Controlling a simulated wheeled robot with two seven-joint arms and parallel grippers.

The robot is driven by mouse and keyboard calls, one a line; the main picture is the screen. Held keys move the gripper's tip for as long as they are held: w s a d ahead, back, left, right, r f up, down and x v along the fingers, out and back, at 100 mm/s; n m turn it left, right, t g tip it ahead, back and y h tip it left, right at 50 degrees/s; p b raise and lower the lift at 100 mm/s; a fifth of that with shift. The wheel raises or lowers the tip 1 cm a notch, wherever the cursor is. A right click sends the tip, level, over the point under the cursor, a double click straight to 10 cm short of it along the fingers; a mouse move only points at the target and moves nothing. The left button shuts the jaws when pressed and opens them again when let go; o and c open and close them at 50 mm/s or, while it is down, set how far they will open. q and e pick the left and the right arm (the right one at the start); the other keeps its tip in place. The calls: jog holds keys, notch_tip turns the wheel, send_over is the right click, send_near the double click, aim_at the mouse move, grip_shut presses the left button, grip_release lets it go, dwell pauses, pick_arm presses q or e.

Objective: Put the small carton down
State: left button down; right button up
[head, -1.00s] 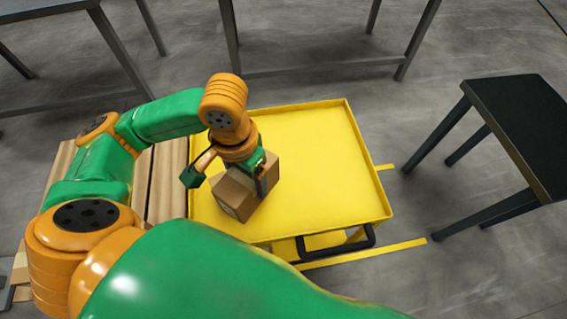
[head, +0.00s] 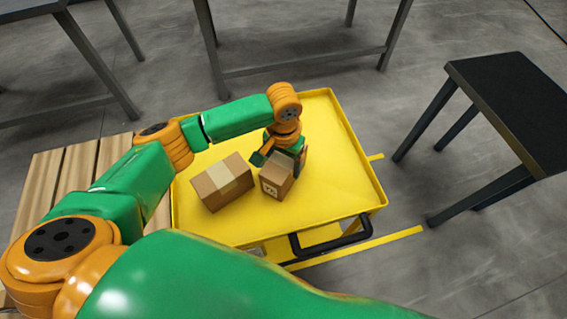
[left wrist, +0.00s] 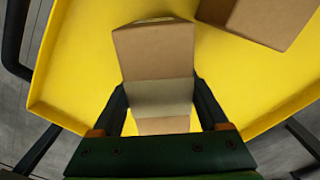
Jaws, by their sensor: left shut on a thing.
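The small carton (head: 275,182) is brown with a white label on its near side. My left gripper (head: 282,157) is shut on it from above, over the middle of the yellow cart top (head: 330,130). In the left wrist view the carton (left wrist: 155,50) sits between the two fingers, with a pale tape band across it. I cannot tell whether its underside touches the cart top. A larger taped carton (head: 222,183) lies on the cart just left of it; part of it shows in the left wrist view (left wrist: 270,15). My right gripper is not in view.
The cart has a low raised rim and a black handle (head: 335,238) at its near edge. Its right and far parts are clear. A slatted wooden surface (head: 50,175) is at the left. A dark table (head: 515,105) stands at the right.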

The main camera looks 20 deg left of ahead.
pick_arm(q)
grip_release()
jog(key=shift+r, duration=0.1)
notch_tip(320, 180, up, 12)
jog(key=shift+r+p, duration=0.1)
jog(key=shift+p, duration=0.95)
jog(key=shift+s, duration=0.1)
